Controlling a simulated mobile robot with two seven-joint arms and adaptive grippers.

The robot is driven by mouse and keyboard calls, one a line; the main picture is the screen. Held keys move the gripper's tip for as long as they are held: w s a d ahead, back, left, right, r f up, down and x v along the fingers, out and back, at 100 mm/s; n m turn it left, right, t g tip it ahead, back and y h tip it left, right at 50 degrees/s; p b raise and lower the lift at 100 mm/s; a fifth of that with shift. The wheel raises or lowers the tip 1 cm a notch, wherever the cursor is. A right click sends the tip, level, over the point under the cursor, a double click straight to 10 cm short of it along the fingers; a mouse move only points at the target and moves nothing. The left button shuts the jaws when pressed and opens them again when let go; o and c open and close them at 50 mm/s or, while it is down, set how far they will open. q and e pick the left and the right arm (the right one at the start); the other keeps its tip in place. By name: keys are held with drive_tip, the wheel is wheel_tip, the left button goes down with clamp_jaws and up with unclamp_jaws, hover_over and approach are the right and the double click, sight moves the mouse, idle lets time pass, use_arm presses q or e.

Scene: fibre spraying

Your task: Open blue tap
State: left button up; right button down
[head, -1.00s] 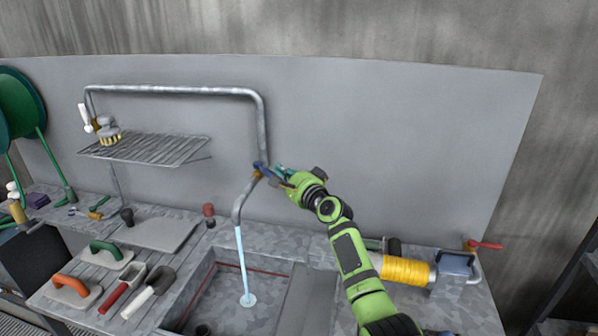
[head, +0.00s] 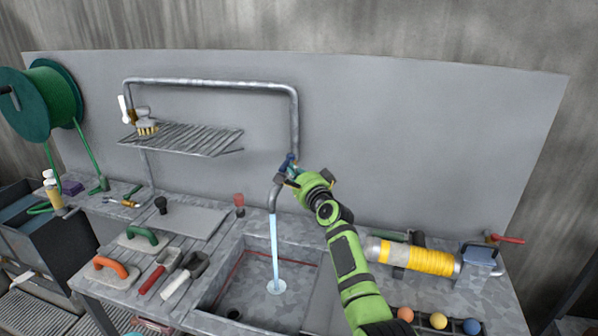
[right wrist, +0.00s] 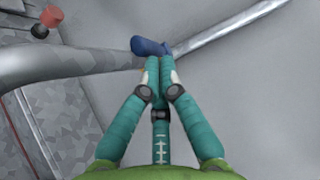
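The blue tap (head: 289,161) sits on the grey pipe above the sink, its handle tilted upward. My right gripper (head: 295,174) is right beside the tap. In the right wrist view the teal fingertips (right wrist: 160,63) are together, and the blue handle (right wrist: 150,46) lies just past them, partly hidden. Nothing shows clearly between the fingers, and I cannot tell whether they touch the handle. My left gripper is out of view.
A wire shelf (head: 180,139) with a brush hangs left of the tap. Trowels and floats lie left of the sink (head: 250,316). A yellow spool (head: 432,262) and a red-handled tap (head: 507,239) stand at the right. The wall panel right of the arm is clear.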

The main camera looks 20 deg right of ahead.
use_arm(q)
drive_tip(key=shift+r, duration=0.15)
use_arm(e)
drive_tip(key=shift+a, duration=0.35)
